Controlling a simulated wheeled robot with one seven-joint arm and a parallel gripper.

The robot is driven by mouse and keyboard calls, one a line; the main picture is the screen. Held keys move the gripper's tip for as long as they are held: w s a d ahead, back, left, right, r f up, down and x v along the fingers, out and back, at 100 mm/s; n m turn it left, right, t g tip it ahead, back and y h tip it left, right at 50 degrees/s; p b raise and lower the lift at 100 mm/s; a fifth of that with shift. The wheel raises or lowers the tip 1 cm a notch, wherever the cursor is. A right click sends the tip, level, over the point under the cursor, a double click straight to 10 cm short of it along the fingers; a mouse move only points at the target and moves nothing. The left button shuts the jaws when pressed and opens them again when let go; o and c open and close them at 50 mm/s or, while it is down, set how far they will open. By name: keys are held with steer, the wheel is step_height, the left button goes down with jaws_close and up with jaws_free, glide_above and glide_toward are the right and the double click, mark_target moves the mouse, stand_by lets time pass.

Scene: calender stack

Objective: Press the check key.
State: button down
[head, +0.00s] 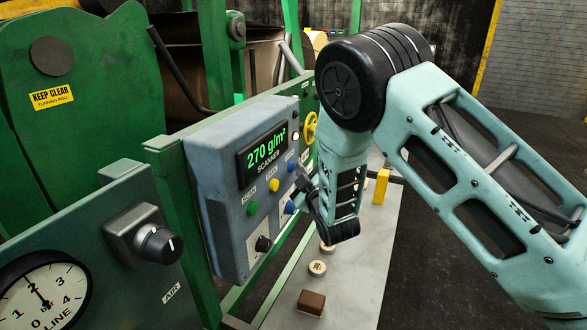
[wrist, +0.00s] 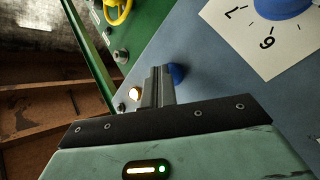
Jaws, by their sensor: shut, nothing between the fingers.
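The grey-blue scanner box (head: 228,160) carries a display reading 270 g/m². Below the display sit a green key (head: 252,209), a yellow key (head: 274,185) and a blue key (head: 291,165); their small labels are too small to read, so I cannot tell which is the check key. My gripper (head: 304,184) is shut and empty, close to the box's right side near the blue key. In the wrist view, the shut fingertips (wrist: 160,72) partly cover a blue key (wrist: 178,74). I cannot tell whether they touch it.
A blue knob (head: 290,208) and a black knob (head: 263,244) sit lower on the box. A white lamp (head: 296,136) is lit. A yellow handwheel (head: 310,128) stands behind. The grey bench (head: 345,285) holds a brown block (head: 311,302) and round pieces.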

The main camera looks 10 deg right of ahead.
steer(key=shift+s+d, duration=0.45)
steer(key=shift+d, duration=0.1)
steer(key=shift+s+d+b, duration=0.4)
steer(key=shift+s+d, duration=0.35)
steer(key=shift+d, duration=0.3)
steer(key=shift+s+d+b, duration=0.35)
steer(key=shift+s+d, duration=0.35)
steer(key=shift+d, duration=0.3)
steer(key=s+a+f+m+g+y+b, duration=0.1)
steer(key=s+a+m+g+b, duration=0.1)
steer(key=s+a+g, duration=0.5)
steer(key=s+a+f+m+g+b, duration=0.15)
steer(key=s+a+g, duration=0.25)
steer(key=s, duration=0.6)
steer(key=s+d+g+h+b, duration=0.1)
steer(key=s+d+g, duration=0.1)
steer(key=s, duration=0.9)
steer(key=s+d+r+g+h+b, duration=0.1)
steer(key=s+g, duration=0.4)
steer(key=s, duration=0.7)
steer(key=shift+s+d+g+h, duration=0.2)
steer(key=shift+d+g+h, duration=0.15)
steer(key=shift+h, duration=0.15)
